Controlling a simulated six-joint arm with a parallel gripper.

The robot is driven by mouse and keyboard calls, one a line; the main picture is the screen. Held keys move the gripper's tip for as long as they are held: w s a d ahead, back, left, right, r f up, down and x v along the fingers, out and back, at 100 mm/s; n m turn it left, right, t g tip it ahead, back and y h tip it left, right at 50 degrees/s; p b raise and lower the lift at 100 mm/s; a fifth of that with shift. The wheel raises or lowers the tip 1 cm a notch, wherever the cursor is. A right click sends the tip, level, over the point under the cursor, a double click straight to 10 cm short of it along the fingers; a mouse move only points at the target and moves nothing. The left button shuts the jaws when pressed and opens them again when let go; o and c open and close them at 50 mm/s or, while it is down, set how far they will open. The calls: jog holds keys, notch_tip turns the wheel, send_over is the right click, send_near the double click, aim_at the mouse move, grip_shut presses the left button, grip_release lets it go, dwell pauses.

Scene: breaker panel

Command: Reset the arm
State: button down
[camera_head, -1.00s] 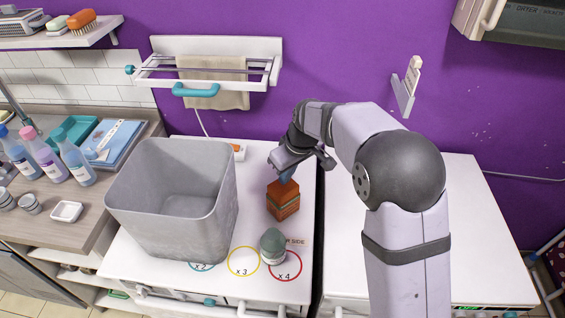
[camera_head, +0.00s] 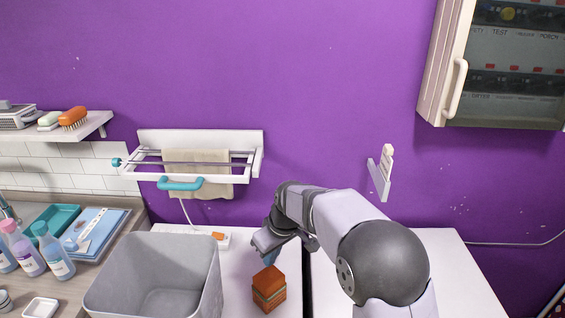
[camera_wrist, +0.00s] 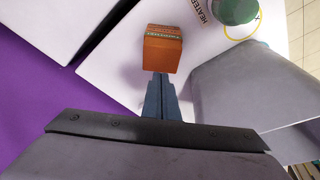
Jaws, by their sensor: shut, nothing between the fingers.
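My gripper (camera_head: 270,258) is over the white counter top, just above and behind an orange-brown block with a green band (camera_head: 269,290). In the wrist view its blue-grey fingers (camera_wrist: 160,80) are together and empty, with the block (camera_wrist: 163,50) just past their tips. I cannot tell whether the tips touch the block. My arm reaches in from the lower right of the head view, bent at a large dark joint.
A grey bin (camera_head: 150,278) stands left of the block. A towel rack (camera_head: 195,165) hangs on the purple wall. The breaker panel (camera_head: 515,65) is at the upper right with its door open. A green-lidded jar (camera_wrist: 233,10) shows in the wrist view. The right counter is clear.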

jog(key=shift+w+m, duration=0.15)
jog(key=shift+m, duration=0.65)
jog(key=s+d+f+m+g+h, duration=0.1)
jog(key=s+d+f+m+g, duration=0.1)
jog(key=s+d+f, duration=0.45)
jog(key=s+d+f+m+g+h, duration=0.1)
jog(key=s+d+f+m, duration=0.15)
jog(key=s, duration=0.75)
jog(key=s+d+r+g, duration=0.1)
jog(key=s+d+r, duration=0.1)
jog(key=s+d, duration=0.85)
jog(key=shift+w+d+r+m+t, duration=0.15)
jog(key=shift+r+m+t, duration=0.1)
jog(key=shift+r+m, duration=0.25)
jog(key=shift+d+r+m+t, duration=0.15)
jog(key=shift+r+m+t, duration=0.2)
jog(key=shift+r, duration=0.2)
jog(key=shift+w+d+r+m+t, duration=0.1)
jog(key=shift+d+r+m+t, duration=0.1)
jog(key=shift+r+m, duration=0.3)
